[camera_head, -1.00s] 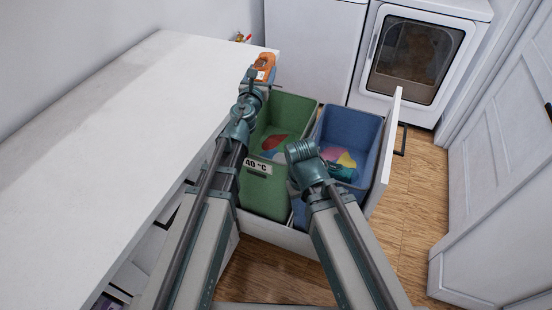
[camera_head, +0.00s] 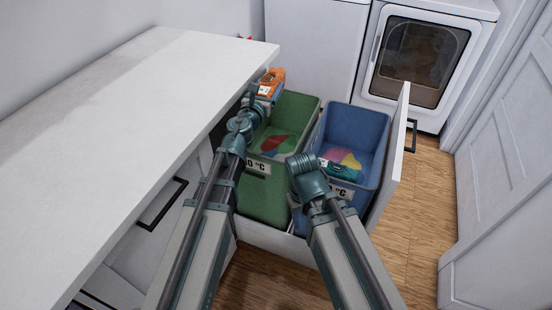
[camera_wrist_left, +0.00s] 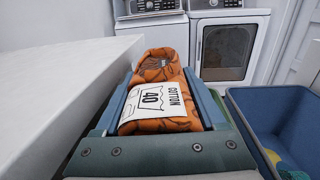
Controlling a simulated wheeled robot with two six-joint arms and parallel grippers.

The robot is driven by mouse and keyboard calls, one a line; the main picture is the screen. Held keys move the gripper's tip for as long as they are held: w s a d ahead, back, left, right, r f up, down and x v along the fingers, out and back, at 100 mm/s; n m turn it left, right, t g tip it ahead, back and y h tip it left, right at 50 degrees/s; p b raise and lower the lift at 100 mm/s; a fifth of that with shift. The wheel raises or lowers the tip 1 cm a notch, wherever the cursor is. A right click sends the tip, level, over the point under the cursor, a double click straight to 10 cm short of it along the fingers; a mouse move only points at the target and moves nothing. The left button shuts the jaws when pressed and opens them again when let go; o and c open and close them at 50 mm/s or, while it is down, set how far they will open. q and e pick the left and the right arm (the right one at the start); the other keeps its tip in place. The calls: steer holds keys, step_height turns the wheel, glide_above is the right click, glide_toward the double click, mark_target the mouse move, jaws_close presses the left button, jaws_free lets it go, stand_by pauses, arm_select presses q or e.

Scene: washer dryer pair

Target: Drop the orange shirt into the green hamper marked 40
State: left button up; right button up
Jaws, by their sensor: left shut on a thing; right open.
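The orange shirt (camera_head: 273,76) is folded, with a white label reading "COTTON" and 40. In the left wrist view, the shirt (camera_wrist_left: 158,67) lies between the blue-grey jaws. My left gripper (camera_head: 266,90) is shut on it, at the far left end of the green hamper (camera_head: 263,197), beside the counter edge. The hamper's front label is partly covered by my left arm; "0 °C" shows. Red and light blue cloth lies inside it. My right gripper (camera_head: 310,178) is lower, near the front of the two hampers. It is open, but its jaws are mostly hidden by its wrist.
A blue hamper (camera_head: 352,119) with coloured laundry stands right of the green one in the pulled-out drawer (camera_head: 390,165). The white counter (camera_head: 130,95) borders the left side. A washer (camera_head: 315,50) and dryer (camera_head: 463,60) stand behind. Wooden floor is clear at right.

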arm_select(q)
steer(key=shift+f+b, duration=2.45)
steer(key=shift+f, duration=0.3)
arm_select(e)
step_height(320, 180, down, 5)
steer(key=shift+f, duration=0.15)
arm_select(q)
steer(key=shift+r, duration=0.1)
steer(key=o, duration=1.6)
steer(key=shift+c, duration=0.2)
